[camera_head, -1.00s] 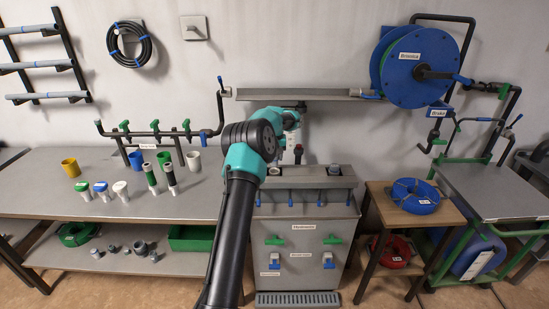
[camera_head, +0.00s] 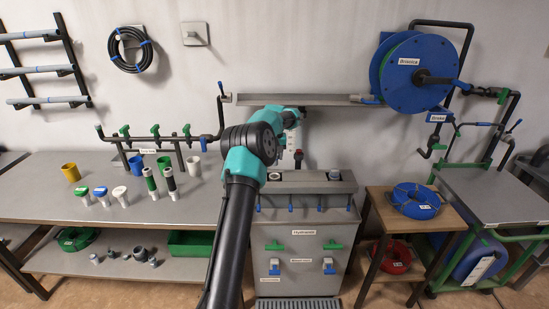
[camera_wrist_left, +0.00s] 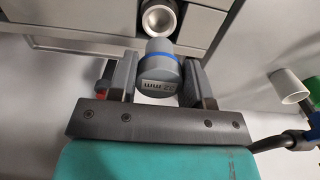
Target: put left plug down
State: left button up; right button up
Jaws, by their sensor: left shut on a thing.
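A grey plug with a blue ring and a printed label (camera_wrist_left: 158,75) sits between the two fingers of my left gripper (camera_wrist_left: 158,82) in the left wrist view. The gripper is shut on it. A round, light-rimmed opening (camera_wrist_left: 160,18) lies just beyond the plug, which looks apart from it. In the head view my left arm reaches over the grey cabinet (camera_head: 305,230), whose top has a left opening (camera_head: 275,177) and a right opening (camera_head: 334,175). The plug and fingertips are hidden behind the arm there. My right gripper is not in view.
The left bench (camera_head: 110,215) holds several cups and capped tubes, including a white cup (camera_head: 193,166). A pipe with green valves (camera_head: 155,132) runs behind them. A wooden stand with a blue hose coil (camera_head: 415,198) is right of the cabinet. A shelf (camera_head: 300,99) hangs above.

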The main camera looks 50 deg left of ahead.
pick_arm(q)
jog(key=s+d+f, duration=0.1)
jog(key=s+f, duration=0.3)
jog(key=s, duration=0.9)
jog(key=s+f, duration=0.3)
jog(key=s, duration=1.1)
jog(key=shift+d+f, duration=0.35)
jog(key=shift+f, duration=0.05)
jog(key=w+a, duration=0.2)
jog(key=a, duration=0.2)
jog(key=w+a+f, duration=0.1)
jog(key=w+a, duration=0.2)
jog(key=a, duration=0.2)
jog(key=w+a, duration=0.2)
jog(key=a, duration=0.3)
jog(key=shift+w+a+f, duration=0.15)
jog(key=shift+w+f, duration=0.05)
jog(key=shift+f, duration=0.05)
jog(key=shift+f, duration=1.75)
